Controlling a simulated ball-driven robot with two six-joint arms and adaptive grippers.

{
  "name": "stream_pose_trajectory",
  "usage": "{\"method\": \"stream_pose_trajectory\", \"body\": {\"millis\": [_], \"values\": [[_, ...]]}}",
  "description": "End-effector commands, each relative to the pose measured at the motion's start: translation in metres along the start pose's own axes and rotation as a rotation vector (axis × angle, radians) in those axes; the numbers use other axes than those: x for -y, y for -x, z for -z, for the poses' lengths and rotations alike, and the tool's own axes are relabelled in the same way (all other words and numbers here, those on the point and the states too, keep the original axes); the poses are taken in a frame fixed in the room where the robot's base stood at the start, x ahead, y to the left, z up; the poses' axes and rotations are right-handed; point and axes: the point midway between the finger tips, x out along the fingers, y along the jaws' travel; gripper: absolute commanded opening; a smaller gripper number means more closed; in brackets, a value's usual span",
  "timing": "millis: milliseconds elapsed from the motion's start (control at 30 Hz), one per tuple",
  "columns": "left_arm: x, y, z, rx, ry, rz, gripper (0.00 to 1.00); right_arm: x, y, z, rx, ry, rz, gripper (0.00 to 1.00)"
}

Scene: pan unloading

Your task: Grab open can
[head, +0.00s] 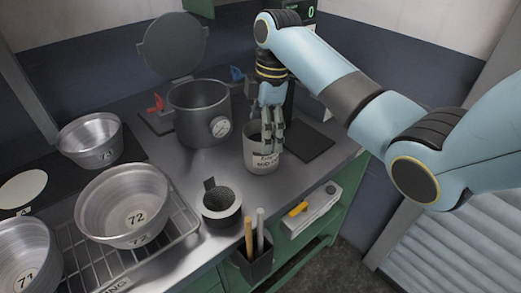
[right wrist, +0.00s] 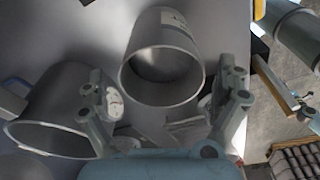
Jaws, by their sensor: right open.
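The open can (head: 258,165) is a grey cylinder with a white label, upright near the front right of the counter. In the right wrist view the can (right wrist: 166,35) shows its open mouth and looks empty inside. My right gripper (head: 271,146) points down at the can and overlaps its rim in the head view. In the right wrist view the gripper (right wrist: 168,82) has its fingers spread apart on either side of the can's mouth, with nothing between them gripped. Whether a finger touches the can is not clear. My left gripper is not in view.
A large pot (head: 197,122) with a raised lid (head: 174,45) and gauge stands behind left. A dark cup (head: 220,203) stands front left of the can. Numbered metal pans (head: 124,202) fill the left. The counter's front edge is close to the can.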

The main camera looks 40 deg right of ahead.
Motion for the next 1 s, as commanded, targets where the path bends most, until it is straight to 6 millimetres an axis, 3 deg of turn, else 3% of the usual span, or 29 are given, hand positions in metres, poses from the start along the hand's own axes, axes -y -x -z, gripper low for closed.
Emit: {"method": "stream_pose_trajectory", "body": {"millis": [300, 567, 1000], "values": [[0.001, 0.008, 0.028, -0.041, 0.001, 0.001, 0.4, 0.001, -0.044, -0.001, 0.0, 0.001, 0.002, 1.0], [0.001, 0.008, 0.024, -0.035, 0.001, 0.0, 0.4, 0.001, -0.046, -0.001, 0.001, 0.001, 0.001, 0.99], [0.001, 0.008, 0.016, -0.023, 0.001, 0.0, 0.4, 0.001, -0.046, -0.001, 0.001, 0.001, 0.0, 0.41]]}}
